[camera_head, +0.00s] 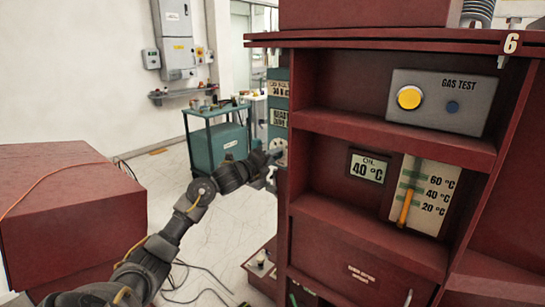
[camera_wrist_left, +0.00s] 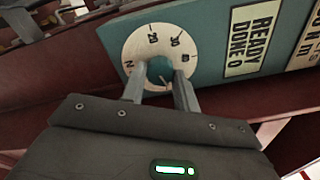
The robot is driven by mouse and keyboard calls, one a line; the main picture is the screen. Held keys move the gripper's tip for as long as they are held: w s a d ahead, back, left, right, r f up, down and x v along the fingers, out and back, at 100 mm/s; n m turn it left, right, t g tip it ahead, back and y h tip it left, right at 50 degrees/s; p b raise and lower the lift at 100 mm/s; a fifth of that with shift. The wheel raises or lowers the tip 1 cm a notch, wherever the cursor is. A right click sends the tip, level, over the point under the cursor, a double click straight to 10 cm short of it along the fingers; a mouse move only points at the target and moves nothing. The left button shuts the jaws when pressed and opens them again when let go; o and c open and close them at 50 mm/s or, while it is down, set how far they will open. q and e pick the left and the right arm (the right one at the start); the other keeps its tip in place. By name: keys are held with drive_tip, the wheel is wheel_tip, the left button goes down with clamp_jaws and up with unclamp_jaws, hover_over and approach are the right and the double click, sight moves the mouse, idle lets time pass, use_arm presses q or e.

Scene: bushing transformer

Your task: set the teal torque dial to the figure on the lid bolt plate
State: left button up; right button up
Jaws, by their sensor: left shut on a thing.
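The torque dial has a round pale face (camera_wrist_left: 135,52) with figures around its rim; 20 and 30 are legible in the left wrist view. Its teal knob (camera_wrist_left: 160,68) is at the centre, and I cannot tell which figure it points to. My left gripper (camera_wrist_left: 161,82) is shut on this knob, one finger on each side. In the head view the dial (camera_head: 279,146) is on the teal column, and my left gripper (camera_head: 270,160) reaches it from the left. The lid bolt plate (camera_head: 279,89) is above; its small text seems to read 30 N m. My right gripper is out of view.
A second plate (camera_wrist_left: 252,37) reads READY and DONE 0. The dark red cabinet (camera_head: 390,230) with shelves, an oil display and a gas test box stands right of the dial. A red block (camera_head: 55,215) is at left. A teal cart (camera_head: 220,145) stands behind; cables lie on the floor.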

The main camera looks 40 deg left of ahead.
use_arm(q)
drive_tip(key=shift+d+n+y+p, duration=0.1)
drive_tip(key=shift+n+y+p, duration=0.25)
drive_tip(key=shift+n+p, duration=4.55)
drive_tip(key=shift+n+y+p, duration=0.35)
drive_tip(key=shift+n+p, duration=2.2)
drive_tip(key=shift+n, duration=4.55)
drive_tip(key=shift+f, duration=0.1)
drive_tip(key=o, duration=1)
drive_tip(key=shift+s, duration=0.1)
drive_tip(key=s+b, duration=0.1)
drive_tip(key=s, duration=0.2)
drive_tip(key=s+b, duration=0.1)
drive_tip(key=s, duration=0.3)
drive_tip(key=s+b, duration=0.1)
drive_tip(key=s, duration=0.2)
drive_tip(key=shift+s+d+f, duration=0.1)
drive_tip(key=shift+s+d, duration=0.15)
drive_tip(key=shift+s, duration=0.1)
